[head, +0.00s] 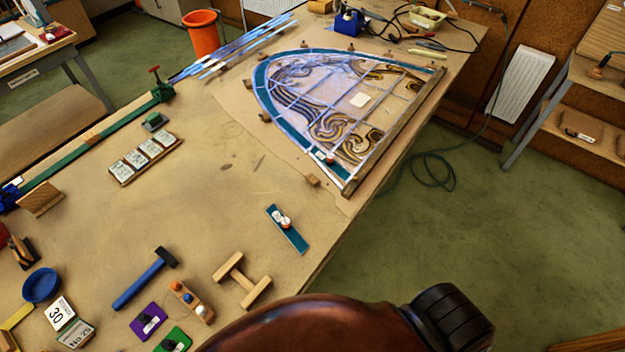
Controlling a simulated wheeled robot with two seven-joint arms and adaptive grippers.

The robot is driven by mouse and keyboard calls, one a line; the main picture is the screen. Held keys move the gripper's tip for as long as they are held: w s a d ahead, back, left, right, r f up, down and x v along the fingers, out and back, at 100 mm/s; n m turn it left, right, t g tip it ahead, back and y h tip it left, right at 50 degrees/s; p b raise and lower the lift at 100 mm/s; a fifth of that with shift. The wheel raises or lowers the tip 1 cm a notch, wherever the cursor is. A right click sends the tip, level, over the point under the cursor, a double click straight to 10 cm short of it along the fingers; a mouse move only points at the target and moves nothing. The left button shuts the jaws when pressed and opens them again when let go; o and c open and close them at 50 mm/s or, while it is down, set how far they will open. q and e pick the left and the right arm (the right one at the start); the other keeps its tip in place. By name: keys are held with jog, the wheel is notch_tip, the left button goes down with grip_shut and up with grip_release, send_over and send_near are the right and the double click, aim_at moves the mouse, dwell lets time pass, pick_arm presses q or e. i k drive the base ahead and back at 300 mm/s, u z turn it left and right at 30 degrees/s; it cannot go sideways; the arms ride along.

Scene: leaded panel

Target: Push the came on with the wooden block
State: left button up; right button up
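The leaded panel (340,100), an arched shape with a teal border and brown scrollwork, lies on the bench toward the back right. Light grey came lines cross it, and long silvery strips (236,47), which look like loose came, lie behind it to the left. A wooden batten (395,131) runs along its right side. A small wooden block (313,180) sits by its near corner. An H-shaped wooden piece (241,281) lies on the near bench. I cannot tell which wooden piece is the task's block. Neither gripper shows.
A hammer (145,278), a teal strip with a white knob (287,229) and purple (148,320) and green (173,341) pieces lie on the near bench. An orange bucket (203,35) stands behind. The bench middle is mostly clear. A brown rounded form fills the bottom edge.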

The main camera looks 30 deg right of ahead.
aim_at(311, 178)
jog(key=z, duration=0.35)
jog(key=k, duration=0.45)
jog(key=z, duration=1)
jog(key=k, duration=0.85)
jog(key=z, duration=1.05)
jog(key=i, duration=1.1)
jog(key=u, duration=0.45)
jog(key=i, duration=0.8)
jog(key=u, duration=1.35)
jog(key=i, duration=0.4)
jog(key=u, duration=0.35)
